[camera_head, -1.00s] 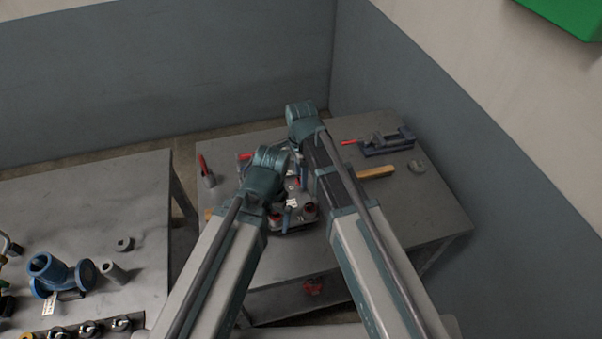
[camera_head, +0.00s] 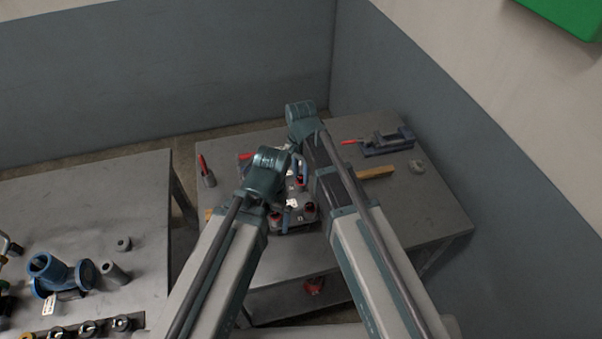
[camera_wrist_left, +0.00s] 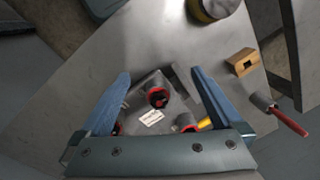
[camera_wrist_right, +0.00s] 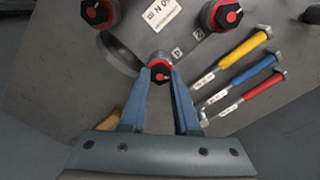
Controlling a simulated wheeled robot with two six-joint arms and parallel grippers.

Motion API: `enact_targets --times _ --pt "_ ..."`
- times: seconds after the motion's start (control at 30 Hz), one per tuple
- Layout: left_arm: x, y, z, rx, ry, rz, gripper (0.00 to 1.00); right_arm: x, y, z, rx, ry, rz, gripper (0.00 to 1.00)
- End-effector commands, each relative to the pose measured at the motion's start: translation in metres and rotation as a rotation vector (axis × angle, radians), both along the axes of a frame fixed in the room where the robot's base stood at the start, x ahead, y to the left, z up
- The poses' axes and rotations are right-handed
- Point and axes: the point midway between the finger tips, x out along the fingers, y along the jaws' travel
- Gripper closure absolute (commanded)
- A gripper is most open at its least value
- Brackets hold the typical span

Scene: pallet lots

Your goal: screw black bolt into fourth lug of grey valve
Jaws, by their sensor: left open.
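The grey valve (camera_head: 284,221) stands on the far table, partly hidden by my arms. The right wrist view shows its grey body (camera_wrist_right: 128,38) with a white label and several black bolts in red rings. The left wrist view shows the valve from farther off, with a bolt in a red ring (camera_wrist_left: 158,97). My left gripper (camera_wrist_left: 160,74) is open and empty, its blue fingers wide apart.
Yellow (camera_wrist_right: 242,49), blue (camera_wrist_right: 248,77) and red (camera_wrist_right: 255,97) handled tools lie beside the valve. A vise (camera_head: 385,143) and a wooden block (camera_head: 376,172) are at the right. A blue valve (camera_head: 60,273) stands on the left table. The far table's right front is clear.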

Motion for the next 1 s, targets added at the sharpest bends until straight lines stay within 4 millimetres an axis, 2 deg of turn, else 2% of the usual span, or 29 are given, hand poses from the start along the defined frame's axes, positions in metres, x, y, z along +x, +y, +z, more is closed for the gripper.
enact_targets --times 0.07,0.37,0.47,1.0 --pt "0.0 0.0 0.0001 0.0 0.0 0.0 0.0 0.0005 0.0006 0.0001 0.002 -0.001 0.0 1.0" --pt "0.0 0.0 0.0001 0.0 0.0 0.0 0.0 0.0009 0.001 0.0001 0.002 -0.002 -0.002 1.0" --pt "0.0 0.0 0.0001 0.0 0.0 0.0 0.0 0.0009 0.0011 0.0001 0.002 -0.002 -0.054 1.0" --pt "0.0 0.0001 -0.0005 0.0 0.0 0.0 0.0 0.0016 0.0016 -0.0005 0.004 -0.003 -0.821 1.0"
